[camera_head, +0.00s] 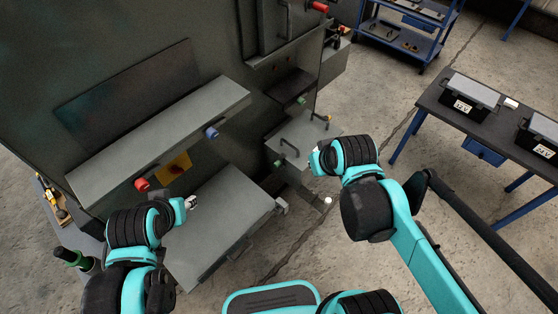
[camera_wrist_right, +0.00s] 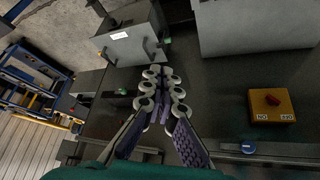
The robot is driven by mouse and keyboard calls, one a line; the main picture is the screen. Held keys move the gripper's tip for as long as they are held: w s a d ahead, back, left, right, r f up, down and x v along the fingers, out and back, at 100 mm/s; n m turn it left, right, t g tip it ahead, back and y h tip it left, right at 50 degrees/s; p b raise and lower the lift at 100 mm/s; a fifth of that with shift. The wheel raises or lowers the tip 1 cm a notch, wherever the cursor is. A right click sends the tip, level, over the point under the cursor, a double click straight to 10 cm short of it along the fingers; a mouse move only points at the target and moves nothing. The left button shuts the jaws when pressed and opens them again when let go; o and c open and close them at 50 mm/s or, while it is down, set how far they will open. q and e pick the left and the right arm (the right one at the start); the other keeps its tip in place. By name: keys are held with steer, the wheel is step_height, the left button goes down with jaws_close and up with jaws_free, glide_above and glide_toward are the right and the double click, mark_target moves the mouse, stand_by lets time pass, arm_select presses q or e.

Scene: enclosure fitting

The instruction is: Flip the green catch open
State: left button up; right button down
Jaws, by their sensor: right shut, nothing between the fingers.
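Two small green parts show on the dark enclosure, and I cannot tell which is the task's catch. In the head view one green catch (camera_head: 301,100) is on the upper dark box and another green part (camera_head: 277,163) is lower, by a grey panel. In the right wrist view one green part (camera_wrist_right: 122,92) lies left of the fingers and another (camera_wrist_right: 167,40) lies beyond the tips. My right gripper (camera_wrist_right: 164,88) is shut and empty, apart from both in that view. My left gripper (camera_head: 191,202) is near the grey panel's left edge; its jaws are too small to read.
A grey open panel (camera_head: 225,225) with a handle sits low in front. A long grey ledge (camera_head: 155,140) carries a blue knob (camera_head: 211,133) and a red knob (camera_head: 142,184). A yellow plate (camera_wrist_right: 270,112) with a red knob is beside it. A table (camera_head: 440,100) with black cases stands right.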

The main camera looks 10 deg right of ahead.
arm_select(q)
steer(key=shift+w+r, duration=0.1)
steer(key=shift+r, duration=0.05)
arm_select(e)
steer(key=w+a+f+n+g+y, duration=0.1)
steer(key=w+f+n, duration=0.2)
steer(key=w+f, duration=0.6)
steer(key=w+a+f+n+g, duration=0.2)
steer(key=w+f+n, duration=0.1)
steer(key=w+f, duration=0.7)
steer(key=shift+w+g+y, duration=0.3)
steer(key=shift+w+y, duration=0.1)
steer(key=shift+w, duration=0.75)
steer(key=shift+r, duration=0.1)
